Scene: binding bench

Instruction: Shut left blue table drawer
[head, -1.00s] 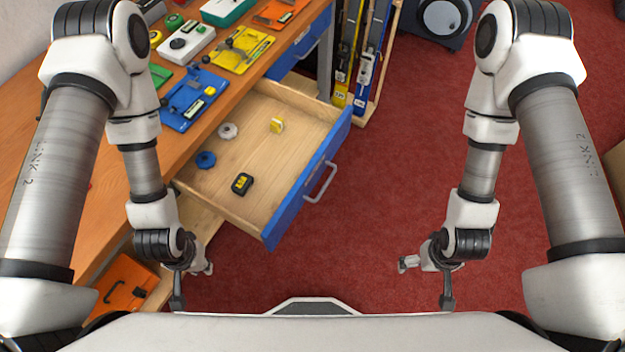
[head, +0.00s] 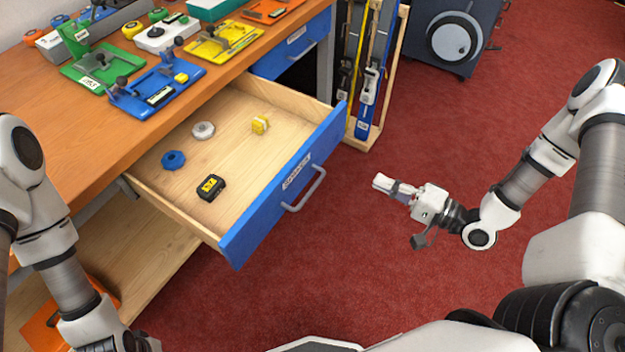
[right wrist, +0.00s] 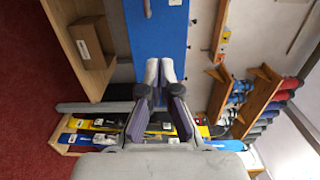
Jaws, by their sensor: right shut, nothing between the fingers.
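The left blue table drawer (head: 285,190) is pulled far out from under the wooden bench, with a grey handle (head: 305,190) on its blue front. My right gripper (head: 383,184) is shut and empty, to the right of the handle and apart from it, pointing towards the drawer front. In the right wrist view, the two fingertips (right wrist: 160,70) are close together in front of a blue drawer front (right wrist: 158,40), whose handle shows at the top edge. My left arm is at the lower left; its gripper is not visible.
Inside the drawer lie a black-yellow tape measure (head: 211,187), a blue knob (head: 173,160), a white ring (head: 203,130) and a yellow part (head: 260,124). A wooden rack (head: 377,130) with levels stands beyond the drawer. Red floor (head: 400,280) in front is clear.

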